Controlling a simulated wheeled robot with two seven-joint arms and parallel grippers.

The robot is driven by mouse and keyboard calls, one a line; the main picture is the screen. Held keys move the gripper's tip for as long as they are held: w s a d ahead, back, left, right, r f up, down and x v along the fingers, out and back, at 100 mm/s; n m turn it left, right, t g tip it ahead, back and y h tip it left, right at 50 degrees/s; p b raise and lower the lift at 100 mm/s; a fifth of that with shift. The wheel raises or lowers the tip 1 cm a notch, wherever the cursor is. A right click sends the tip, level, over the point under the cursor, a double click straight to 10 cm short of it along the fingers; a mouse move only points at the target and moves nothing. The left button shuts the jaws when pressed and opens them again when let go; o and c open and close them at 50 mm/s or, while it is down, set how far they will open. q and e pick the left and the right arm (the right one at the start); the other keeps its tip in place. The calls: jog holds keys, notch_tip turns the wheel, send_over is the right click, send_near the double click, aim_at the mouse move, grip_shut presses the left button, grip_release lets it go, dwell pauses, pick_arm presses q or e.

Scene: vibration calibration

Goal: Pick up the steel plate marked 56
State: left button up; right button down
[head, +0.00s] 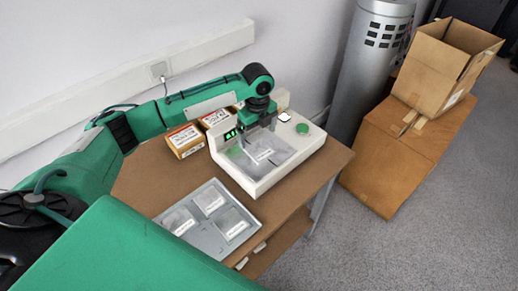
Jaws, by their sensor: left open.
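A grey tray (203,241) at the front of the table holds three steel plates: one at the left (178,220), one at the back (209,199) and one at the right (232,223). Each carries a small white label too small to read, so I cannot tell which is marked 56. Another labelled plate (263,157) lies on the white calibration device (262,185). My left gripper (256,133) is open, pointing down above the device's bed, close to that plate's far edge. I cannot tell whether it touches the plate. My right gripper is not in view.
The device has a green button (302,128) and a small green display (230,134). Small labelled boxes (186,141) stand behind it on the brown table (150,185). A grey cylinder (368,65) and cardboard boxes (395,150) stand to the right on the floor.

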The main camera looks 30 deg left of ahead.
aim_at(260, 150)
pick_arm(q)
notch_tip(260, 150, down, 2)
jog(key=shift+d, duration=0.1)
jog(key=f+p, duration=0.1)
jog(key=f, duration=0.2)
jog(key=shift+w+d+f+p, duration=0.1)
jog(key=shift+w+f+p, duration=0.2)
jog(key=shift+w+p, duration=0.1)
jog(key=shift+s+f, duration=0.1)
jog(key=shift+f, duration=0.4)
jog(key=c, duration=1.4)
jog(key=shift+c, duration=0.6)
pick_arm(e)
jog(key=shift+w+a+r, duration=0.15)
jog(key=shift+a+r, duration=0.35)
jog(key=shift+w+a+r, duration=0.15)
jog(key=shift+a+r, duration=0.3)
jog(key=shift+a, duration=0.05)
